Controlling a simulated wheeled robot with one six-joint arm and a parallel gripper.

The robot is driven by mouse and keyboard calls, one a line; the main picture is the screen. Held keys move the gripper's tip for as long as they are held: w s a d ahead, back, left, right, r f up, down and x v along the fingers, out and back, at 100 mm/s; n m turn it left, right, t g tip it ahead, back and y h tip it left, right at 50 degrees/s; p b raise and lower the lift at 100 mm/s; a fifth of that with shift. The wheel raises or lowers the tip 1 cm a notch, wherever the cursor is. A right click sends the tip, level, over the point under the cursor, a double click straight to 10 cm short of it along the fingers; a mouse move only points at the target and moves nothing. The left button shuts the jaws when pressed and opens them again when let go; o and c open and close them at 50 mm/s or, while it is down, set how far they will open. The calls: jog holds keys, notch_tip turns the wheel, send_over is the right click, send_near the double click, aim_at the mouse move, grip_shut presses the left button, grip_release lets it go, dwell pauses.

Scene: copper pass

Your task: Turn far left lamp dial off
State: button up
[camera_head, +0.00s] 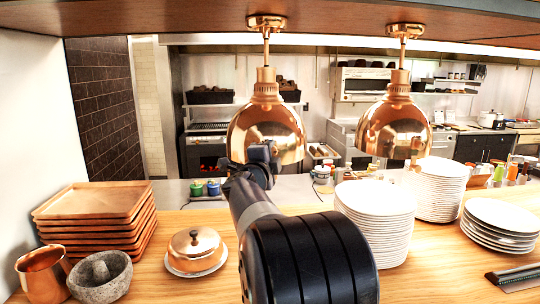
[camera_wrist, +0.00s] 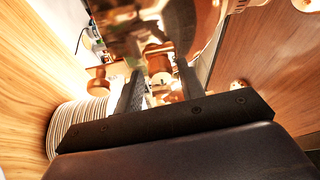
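Several small copper knobs show in the wrist view: one (camera_wrist: 98,83) left of the fingers, one (camera_wrist: 158,64) between the fingertips, and one (camera_wrist: 240,86) on the wood to the right. I cannot tell which is the far left lamp dial or how it is turned. My gripper (camera_wrist: 160,72) has its two black fingers apart, pointing at the middle knob; whether they touch it is unclear. In the head view my gripper (camera_head: 262,153) is raised in front of the left copper lamp (camera_head: 265,122). No dial shows clearly there.
A second copper lamp (camera_head: 393,125) hangs to the right under the wooden shelf (camera_head: 180,14). Below stand plate stacks (camera_head: 375,225), copper trays (camera_head: 95,203), a lidded copper dish (camera_head: 195,246), a copper jug (camera_head: 43,272) and a stone mortar (camera_head: 100,277). The front-left counter has some clear wood.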

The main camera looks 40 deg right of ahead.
jog(key=shift+o, duration=0.8)
jog(key=b+v, duration=0.2)
jog(key=v, duration=0.8)
jog(key=shift+s+a, duration=0.2)
jog(key=shift+a, duration=0.1)
jog(key=f+p+x, duration=0.1)
jog(key=x, duration=0.9)
jog(key=shift+w+d+r+p, duration=0.25)
jog(key=shift+d+r+p, duration=0.1)
jog(key=shift+r, duration=0.1)
jog(key=shift+a, duration=0.1)
